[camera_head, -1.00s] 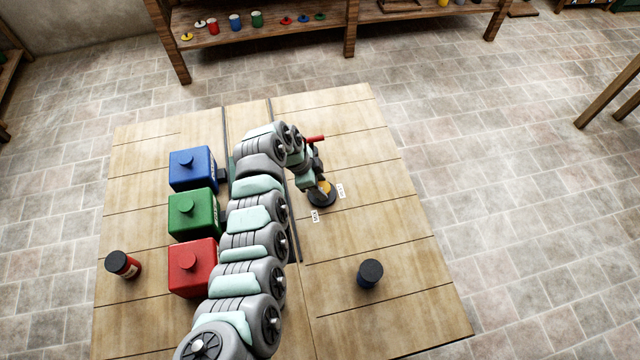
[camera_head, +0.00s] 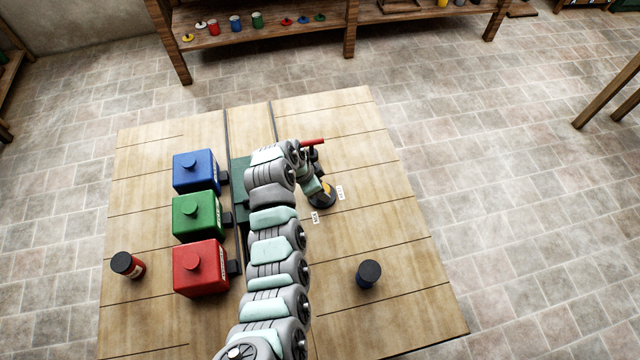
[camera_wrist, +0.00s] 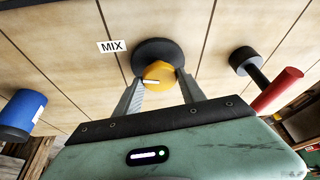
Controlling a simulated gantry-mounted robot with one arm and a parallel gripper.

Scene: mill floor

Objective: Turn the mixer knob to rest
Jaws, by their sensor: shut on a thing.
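The mixer knob (camera_wrist: 158,75) is yellow with a white pointer line, on a round black base (camera_wrist: 155,49). In the wrist view the line points left, roughly level. A white MIX label (camera_wrist: 111,46) lies left of the base. In the head view the base (camera_head: 321,201) sits on the table with two small white labels (camera_head: 340,192) (camera_head: 315,217) beside it, too small to read there. My gripper (camera_wrist: 160,80) is shut on the knob, one finger on either side. My arm partly hides the knob in the head view.
Blue (camera_head: 195,171), green (camera_head: 198,217) and red (camera_head: 201,269) boxes stand left of my arm. A red-handled part (camera_head: 313,142) is close behind my gripper. A dark blue cylinder with a black top (camera_head: 369,274) stands front right; a red one (camera_head: 127,265) front left. The table's right side is mostly clear.

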